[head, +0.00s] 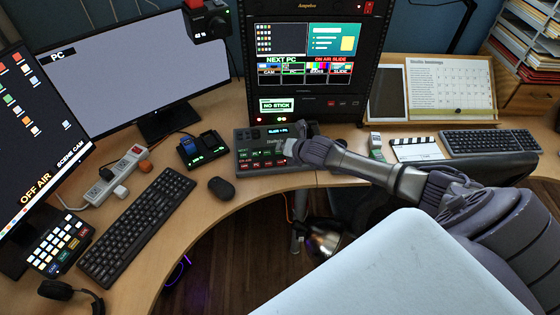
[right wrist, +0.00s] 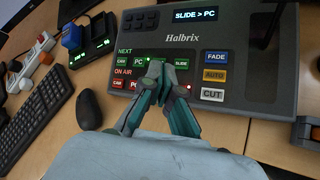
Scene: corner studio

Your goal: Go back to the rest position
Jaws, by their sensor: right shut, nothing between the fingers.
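My right gripper (head: 291,150) reaches in from the right over the desk, at the right part of the grey Halbrix switcher panel (head: 250,163). In the right wrist view, its fingers (right wrist: 164,72) are together and empty, with the tips over the NEXT and ON AIR button rows of the switcher (right wrist: 229,119). The tips partly hide the buttons there. I cannot tell whether they touch the panel. The panel's small display reads SLIDE > PC. My left gripper is not in view.
A black mouse (head: 221,188), a keyboard (head: 137,222) and a charging dock (head: 203,150) are left of the panel. A small handheld device (head: 376,147), clapperboard (head: 416,149) and second keyboard (head: 490,142) are right. Monitors (head: 145,75) stand behind.

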